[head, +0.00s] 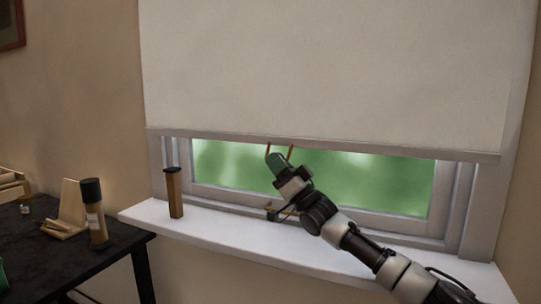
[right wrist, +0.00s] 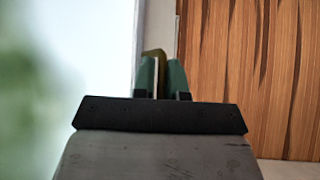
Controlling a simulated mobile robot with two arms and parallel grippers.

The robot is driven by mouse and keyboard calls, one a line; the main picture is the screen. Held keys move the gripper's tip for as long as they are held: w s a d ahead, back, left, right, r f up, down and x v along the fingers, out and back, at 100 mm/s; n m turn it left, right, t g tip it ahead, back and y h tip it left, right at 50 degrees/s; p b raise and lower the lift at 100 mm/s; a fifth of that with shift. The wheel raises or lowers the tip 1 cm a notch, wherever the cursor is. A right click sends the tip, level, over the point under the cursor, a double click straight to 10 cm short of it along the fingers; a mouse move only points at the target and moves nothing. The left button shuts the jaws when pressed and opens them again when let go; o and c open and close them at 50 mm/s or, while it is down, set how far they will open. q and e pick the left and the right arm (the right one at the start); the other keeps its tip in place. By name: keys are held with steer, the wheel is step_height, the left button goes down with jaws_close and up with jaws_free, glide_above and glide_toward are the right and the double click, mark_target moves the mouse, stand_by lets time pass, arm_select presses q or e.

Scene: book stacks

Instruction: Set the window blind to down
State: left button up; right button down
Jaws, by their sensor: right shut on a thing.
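The cream window blind (head: 330,65) hangs over most of the window in the head view. Its bottom bar (head: 400,150) is above the sill, and a strip of window glass (head: 380,185) shows below it. A thin tan pull loop (head: 291,152) hangs from the bar left of its middle. My right gripper (head: 275,158) is just under the bar, shut on the pull loop, whose lower part it hides. In the right wrist view its green fingertips (right wrist: 162,75) are close together with a thin pale strip and an olive piece between them. My left gripper is out of view.
A white window sill (head: 240,240) runs below the glass. A brown, dark-topped upright object (head: 173,192) stands on its left end. A black table (head: 60,270) at left holds a dark-capped cylinder (head: 95,212) and a wooden stand (head: 68,210). A wood-grained surface (right wrist: 250,70) fills the wrist view's right side.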

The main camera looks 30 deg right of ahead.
steer(key=shift+a+f, duration=0.1)
stand_by(0.3)
steer(key=c, duration=1.2)
jaws_free()
steer(key=shift+c, duration=0.2)
steer(key=shift+s+f, duration=0.15)
steer(key=s+d+f, duration=0.1)
steer(key=s+d, duration=0.6)
steer(key=s, duration=0.5)
steer(key=shift+f, duration=0.4)
